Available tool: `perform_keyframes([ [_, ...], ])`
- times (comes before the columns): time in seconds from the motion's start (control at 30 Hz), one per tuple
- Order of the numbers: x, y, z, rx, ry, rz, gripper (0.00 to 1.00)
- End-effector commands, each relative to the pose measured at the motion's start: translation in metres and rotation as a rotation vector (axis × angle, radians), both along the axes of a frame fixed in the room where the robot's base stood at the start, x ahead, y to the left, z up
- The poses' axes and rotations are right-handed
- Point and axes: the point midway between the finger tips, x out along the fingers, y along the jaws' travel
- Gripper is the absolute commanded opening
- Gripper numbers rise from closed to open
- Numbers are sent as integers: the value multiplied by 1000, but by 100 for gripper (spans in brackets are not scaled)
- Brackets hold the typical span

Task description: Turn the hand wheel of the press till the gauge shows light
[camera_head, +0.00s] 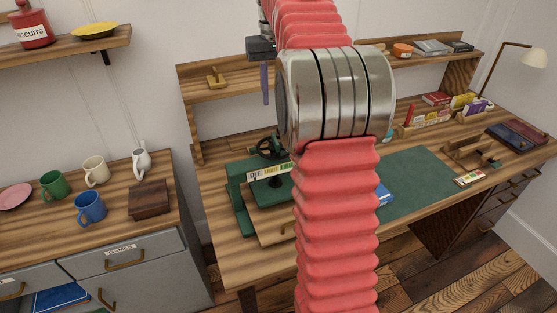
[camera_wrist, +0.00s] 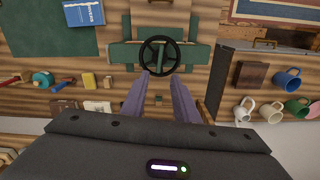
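The green press (camera_head: 240,190) stands at the left of the wooden desk, partly hidden by my arm. Its dark hand wheel (camera_head: 270,148) sits on top. A pale gauge strip (camera_head: 268,173) with lettering and coloured parts is on its front; I cannot make out its pointer. In the wrist view the wheel (camera_wrist: 160,55) is a black spoked ring over the green press (camera_wrist: 120,56). My gripper (camera_wrist: 162,79) points at the wheel, its two purple fingers apart with nothing between them. In the head view the gripper (camera_head: 265,100) hangs above the wheel, clear of it.
A green mat (camera_head: 410,180) and a blue box (camera_head: 384,194) lie right of the press. A shelf (camera_head: 235,88) runs behind it. The cabinet at left holds mugs (camera_head: 90,207), a jug (camera_head: 141,163) and a brown box (camera_head: 149,199). A lamp (camera_head: 535,57) stands far right.

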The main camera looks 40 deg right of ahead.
Motion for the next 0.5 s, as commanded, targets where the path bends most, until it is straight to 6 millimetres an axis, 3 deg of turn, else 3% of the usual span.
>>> perform_keyframes([
  [0.27,-1,0,5,-4,-7,-1,27],
  [0.5,-25,9,34,-21,-45,-7,27],
])
